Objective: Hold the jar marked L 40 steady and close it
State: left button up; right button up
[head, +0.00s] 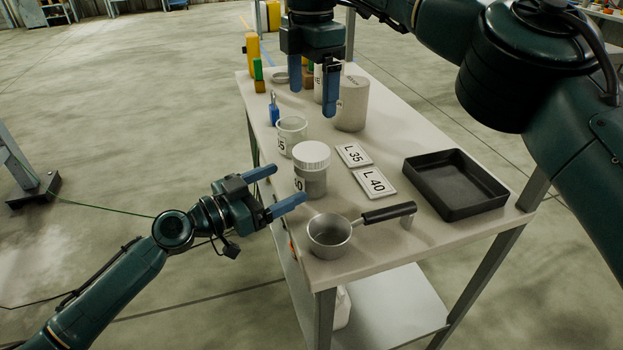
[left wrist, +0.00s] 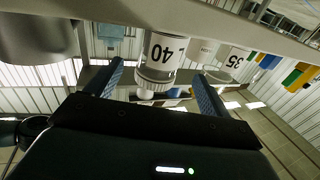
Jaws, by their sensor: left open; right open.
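The jar marked L 40 (head: 314,184) stands upright near the table's left edge; its label partly shows. A white ribbed lid (head: 311,153) sits on top; whether it is tight I cannot tell. My left gripper (head: 291,182) is open beside the jar, its fingers pointing at it. In the left wrist view the L 40 jar (left wrist: 162,48) appears upside down, beyond and between the spread fingertips, not gripped. My right gripper (head: 312,92) is open and empty above the back of the table, in front of a partly hidden pale container.
The jar marked 35 (head: 291,136) stands open just behind. Cards L 35 (head: 353,155) and L 40 (head: 374,183) lie to the right. A saucepan (head: 330,238) stands in front, a black tray (head: 455,184) at right. A grey canister (head: 352,104) and blue bottle (head: 273,109) stand farther back.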

pick_arm(q)
jog(key=b+v, duration=0.1)
jog(key=v, duration=0.4)
jog(key=shift+s+a, duration=0.25)
jog(key=shift+a, duration=0.1)
